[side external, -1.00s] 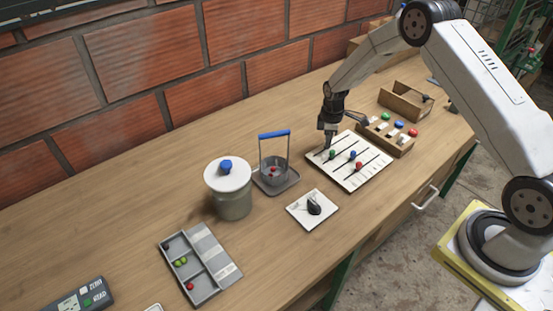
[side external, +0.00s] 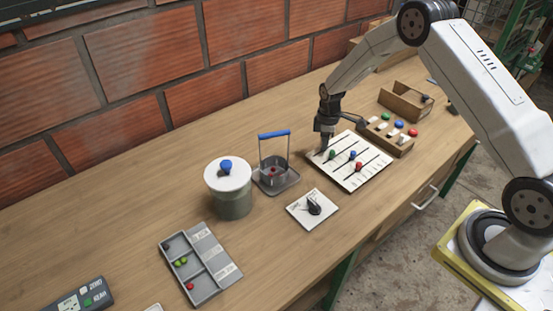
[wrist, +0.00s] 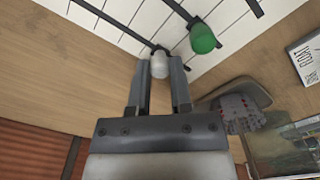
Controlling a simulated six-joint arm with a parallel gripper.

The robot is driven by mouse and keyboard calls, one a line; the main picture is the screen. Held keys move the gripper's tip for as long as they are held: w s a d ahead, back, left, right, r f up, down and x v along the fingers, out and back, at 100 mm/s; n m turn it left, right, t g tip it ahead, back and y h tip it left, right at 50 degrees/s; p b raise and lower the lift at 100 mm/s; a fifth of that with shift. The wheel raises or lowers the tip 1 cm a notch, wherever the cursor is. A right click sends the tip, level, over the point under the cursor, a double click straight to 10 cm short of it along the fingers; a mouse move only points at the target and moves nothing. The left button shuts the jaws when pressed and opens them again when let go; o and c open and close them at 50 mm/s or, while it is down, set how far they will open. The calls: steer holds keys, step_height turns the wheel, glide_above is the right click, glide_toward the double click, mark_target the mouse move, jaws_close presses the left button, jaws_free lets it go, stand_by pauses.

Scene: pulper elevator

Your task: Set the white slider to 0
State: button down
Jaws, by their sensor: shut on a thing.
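The slider board (side external: 350,172) is a white panel with dark slots and coloured knobs: green (side external: 332,154), blue (side external: 352,154) and red (side external: 359,166). My gripper (side external: 323,148) points down at the board's left edge. In the wrist view, my gripper (wrist: 160,72) has its two fingers closed around the white slider knob (wrist: 160,63), which sits near the end of its slot at the board's edge. The green knob (wrist: 203,38) is just right of the fingers there. In the side view my gripper hides the white knob. The scale numbers cannot be read.
A wooden block with coloured buttons (side external: 390,143) stands right of the board. A grey tray with a blue-handled basket (side external: 274,134) stands to the left, and a dial plate (side external: 305,218) lies in front. A lidded jar (side external: 230,200) is farther left.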

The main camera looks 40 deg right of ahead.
mark_target(315, 155)
steer(key=shift+a, duration=1.9)
steer(key=c, duration=0.5)
jaws_free()
steer(key=shift+r, duration=0.1)
step_height(315, 155, up, 8)
steer(key=shift+f, duration=0.2)
